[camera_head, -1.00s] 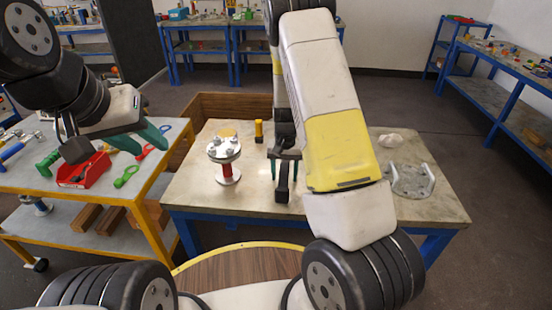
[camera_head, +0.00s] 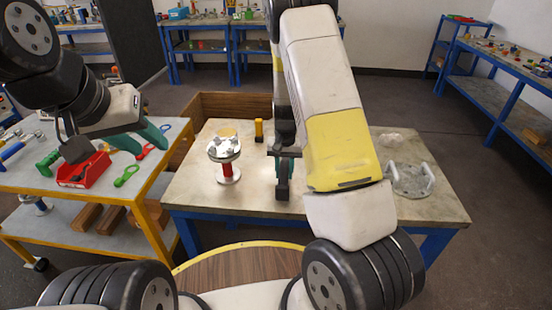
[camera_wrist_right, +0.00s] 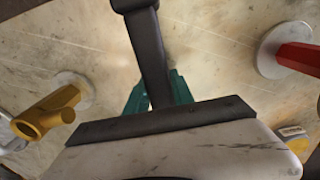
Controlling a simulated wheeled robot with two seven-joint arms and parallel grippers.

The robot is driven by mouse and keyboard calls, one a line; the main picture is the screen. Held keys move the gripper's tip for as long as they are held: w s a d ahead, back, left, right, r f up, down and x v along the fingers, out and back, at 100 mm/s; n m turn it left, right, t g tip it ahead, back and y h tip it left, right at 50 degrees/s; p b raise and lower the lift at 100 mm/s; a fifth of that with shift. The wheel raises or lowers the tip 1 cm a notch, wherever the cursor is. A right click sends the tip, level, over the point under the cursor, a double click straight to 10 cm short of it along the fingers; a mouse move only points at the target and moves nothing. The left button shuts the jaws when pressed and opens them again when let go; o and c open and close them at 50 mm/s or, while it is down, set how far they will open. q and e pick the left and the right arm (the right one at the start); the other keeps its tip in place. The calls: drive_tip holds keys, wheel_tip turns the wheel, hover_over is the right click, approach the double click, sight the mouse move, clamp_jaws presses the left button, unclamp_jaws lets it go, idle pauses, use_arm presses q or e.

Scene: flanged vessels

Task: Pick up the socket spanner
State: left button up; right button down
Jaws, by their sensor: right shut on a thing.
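A dark tool, which I take to be the socket spanner (camera_wrist_right: 148,45), stands out beyond my right gripper (camera_wrist_right: 157,92) in the right wrist view. The teal fingers lie on both sides of its shaft and are shut on it. In the head view the dark tool (camera_head: 283,188) shows below my right gripper (camera_head: 284,158), over the middle of the grey table (camera_head: 250,200). The forearm hides part of this area. My left gripper (camera_head: 150,142) is empty with its teal fingers apart, over the right part of the tool trolley at the left.
A flanged vessel (camera_head: 225,160) with a red column stands left of the right gripper. A yellow object (camera_head: 259,131) stands behind it. A grey flanged part (camera_head: 410,180) lies at the table's right. The trolley holds a red tray (camera_head: 84,170) and several tools.

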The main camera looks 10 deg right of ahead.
sight(284, 167)
drive_tip(key=shift+w+r, duration=0.1)
drive_tip(key=shift+r, duration=0.45)
drive_tip(key=shift+s+a+r, duration=0.1)
drive_tip(key=shift+s+r, duration=0.05)
drive_tip(key=shift+r, duration=0.35)
drive_tip(key=shift+s+a+r, duration=0.1)
drive_tip(key=shift+s+r, duration=0.05)
drive_tip(key=shift+r, duration=0.3)
drive_tip(key=s+a, duration=0.3)
drive_tip(key=s, duration=0.3)
drive_tip(key=s+a+r, duration=0.1)
drive_tip(key=s+a, duration=0.3)
drive_tip(key=s, duration=0.3)
drive_tip(key=shift+s+a, duration=0.25)
drive_tip(key=shift+r, duration=0.1)
